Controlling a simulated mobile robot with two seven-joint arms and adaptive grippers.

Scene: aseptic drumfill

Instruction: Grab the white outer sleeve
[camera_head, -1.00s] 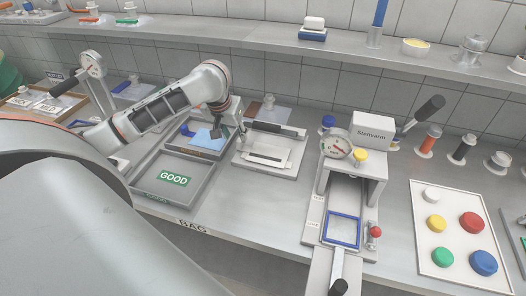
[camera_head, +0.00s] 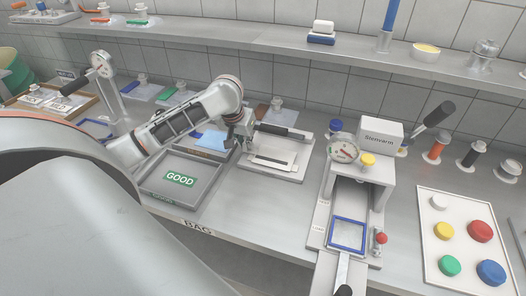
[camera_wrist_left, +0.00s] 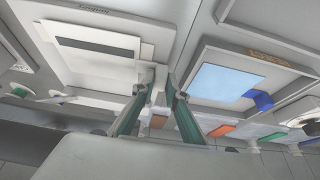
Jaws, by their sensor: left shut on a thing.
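The white outer sleeve (camera_head: 270,164) lies flat on the pale fixture plate right of the grey trays, below a dark bar. In the left wrist view the sleeve (camera_wrist_left: 98,62) shows at upper left with a dark grey strip across it. My left gripper (camera_head: 242,148) is at the sleeve's left edge, low over the plate. In the left wrist view its two green-grey fingers (camera_wrist_left: 164,84) are close together with a narrow white edge between them, shut on what looks like the sleeve's edge. The fingers partly hide the contact. My right gripper is not in view.
A tray with a light blue sheet (camera_wrist_left: 225,82) is just left of the gripper. The empty GOOD tray (camera_head: 206,189) is nearer the front. A press (camera_head: 370,155) with a gauge and a blue-framed slide (camera_head: 347,235) stands to the right. A shelf runs behind.

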